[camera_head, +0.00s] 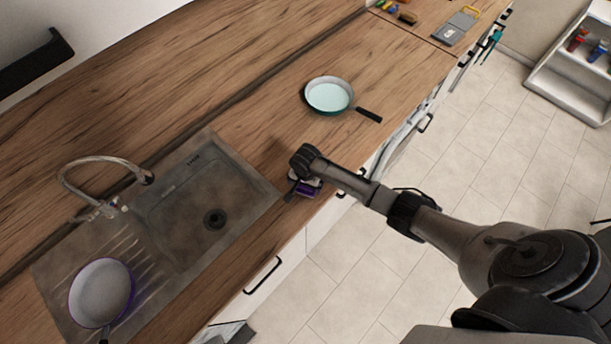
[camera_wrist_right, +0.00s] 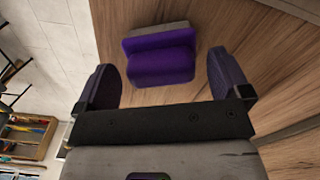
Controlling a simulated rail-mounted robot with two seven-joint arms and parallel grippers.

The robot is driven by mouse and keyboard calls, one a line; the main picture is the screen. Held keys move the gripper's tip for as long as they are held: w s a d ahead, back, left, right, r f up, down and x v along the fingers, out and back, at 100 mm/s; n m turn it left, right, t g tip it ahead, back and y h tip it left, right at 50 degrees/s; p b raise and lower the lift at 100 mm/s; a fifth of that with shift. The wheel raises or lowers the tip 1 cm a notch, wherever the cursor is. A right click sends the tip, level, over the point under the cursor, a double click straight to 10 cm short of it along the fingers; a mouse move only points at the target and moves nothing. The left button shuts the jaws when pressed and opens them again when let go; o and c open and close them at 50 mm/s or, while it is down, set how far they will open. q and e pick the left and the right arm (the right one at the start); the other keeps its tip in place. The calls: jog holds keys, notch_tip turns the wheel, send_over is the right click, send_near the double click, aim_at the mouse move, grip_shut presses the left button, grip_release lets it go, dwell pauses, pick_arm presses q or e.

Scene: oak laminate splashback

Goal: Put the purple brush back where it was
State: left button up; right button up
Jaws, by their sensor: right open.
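The purple brush (camera_head: 306,189) rests on the wooden countertop just right of the sink, close to the front edge, partly hidden under my right gripper. In the right wrist view the brush (camera_wrist_right: 160,58) shows as a purple block with a grey strip along its far side. My right gripper (camera_head: 296,188) is above it at the counter. In the right wrist view its open fingers (camera_wrist_right: 166,84) stand to either side of the brush, with gaps between, and the brush lies a little beyond them. My left gripper is not in view.
A stone-look sink (camera_head: 180,222) with a tap (camera_head: 100,190) lies to the left. A pan (camera_head: 101,292) with a purple rim sits on its drainer. A teal pan (camera_head: 328,95) stands farther back on the counter. A grey scale-like item (camera_head: 455,27) lies at the far end.

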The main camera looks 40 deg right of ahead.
notch_tip(320, 180, up, 12)
jog(key=f, duration=0.1)
jog(key=s+a+f+n+t, duration=0.1)
jog(key=s+a+n, duration=0.3)
jog(key=s, duration=0.2)
jog(key=s+a+f+n, duration=0.1)
jog(key=s+a+n, duration=0.2)
jog(key=s, duration=0.3)
jog(key=s+a+r+n+t, duration=0.1)
jog(key=s+r+n, duration=0.2)
jog(key=s, duration=0.4)
jog(key=s+r+n+t, duration=0.1)
jog(key=s+r+n, duration=0.2)
jog(key=s, duration=0.5)
jog(key=shift+a+r+n+t, duration=0.25)
jog(key=shift+a+n+t, duration=0.1)
jog(key=shift+n, duration=0.45)
jog(key=shift+s+r+p, duration=0.1)
jog(key=shift+p, duration=0.25)
notch_tip(320, 180, up, 4)
jog(key=p, duration=0.4)
jog(key=shift+r, duration=0.2)
